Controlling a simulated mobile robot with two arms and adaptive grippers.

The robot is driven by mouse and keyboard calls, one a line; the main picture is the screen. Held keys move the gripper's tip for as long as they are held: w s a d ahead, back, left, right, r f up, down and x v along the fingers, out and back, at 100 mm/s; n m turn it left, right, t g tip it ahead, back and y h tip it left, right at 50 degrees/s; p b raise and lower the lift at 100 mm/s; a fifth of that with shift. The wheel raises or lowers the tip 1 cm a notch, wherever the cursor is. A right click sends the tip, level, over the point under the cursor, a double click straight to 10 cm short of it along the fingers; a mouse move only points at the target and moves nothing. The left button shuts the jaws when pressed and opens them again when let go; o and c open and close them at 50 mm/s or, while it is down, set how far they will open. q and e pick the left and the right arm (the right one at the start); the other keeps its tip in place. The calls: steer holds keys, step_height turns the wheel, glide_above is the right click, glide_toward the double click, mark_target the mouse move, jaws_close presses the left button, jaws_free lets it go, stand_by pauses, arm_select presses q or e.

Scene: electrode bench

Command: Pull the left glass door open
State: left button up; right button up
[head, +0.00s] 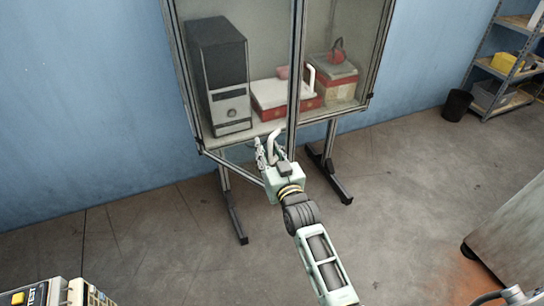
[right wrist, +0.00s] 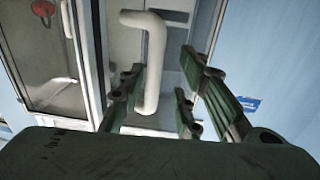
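The left glass door (head: 247,66) of the framed cabinet appears closed, with a dark computer tower behind it. Its white bar handle (head: 273,146) is near the door's lower right edge. My right gripper (head: 267,150) is at this handle, partly covering it. In the right wrist view, the handle (right wrist: 154,62) stands between the spread fingers of my right gripper (right wrist: 155,95), with gaps visible on both sides. The gripper is open; I cannot tell whether any finger touches the handle. My left gripper is not in view.
The right glass door (head: 345,55) has its own white handle (head: 309,78). Red-and-white boxes and red earmuffs (head: 337,51) are inside. The cabinet stands on metal legs (head: 327,172) against a blue wall. A shelf rack (head: 497,72) and black bin (head: 457,105) stand right.

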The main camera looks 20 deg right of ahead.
steer(key=s, duration=1.2)
steer(key=shift+d, duration=0.3)
steer(key=shift+c, duration=0.4)
